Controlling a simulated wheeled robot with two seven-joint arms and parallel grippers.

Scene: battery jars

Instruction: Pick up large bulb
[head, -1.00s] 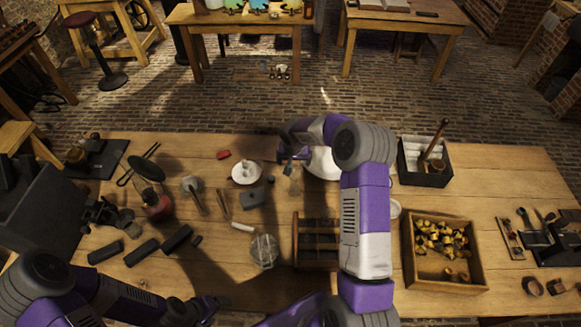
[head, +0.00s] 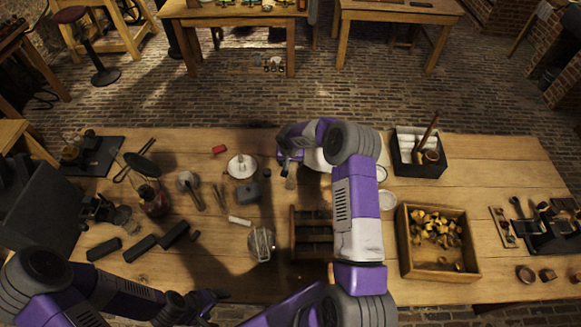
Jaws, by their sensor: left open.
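A small clear glass piece (head: 291,181), perhaps the large bulb, is at the middle of the wooden table, right by the tip of my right gripper (head: 283,164). I cannot tell whether the gripper touches it or whether its fingers are open or shut. A wider clear glass vessel (head: 261,245) stands nearer the front, left of a wooden rack. Which glass piece is the large bulb is unclear. My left gripper (head: 208,303) is open, low over the table's front edge, left of and nearer than the glass vessel.
A wooden rack (head: 294,237) stands partly behind my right arm. A wooden box (head: 403,245) of brass-coloured pieces and a black box (head: 428,170) are to the right. Several dark blocks (head: 142,248) lie at left. A white dish (head: 237,172) sits further back.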

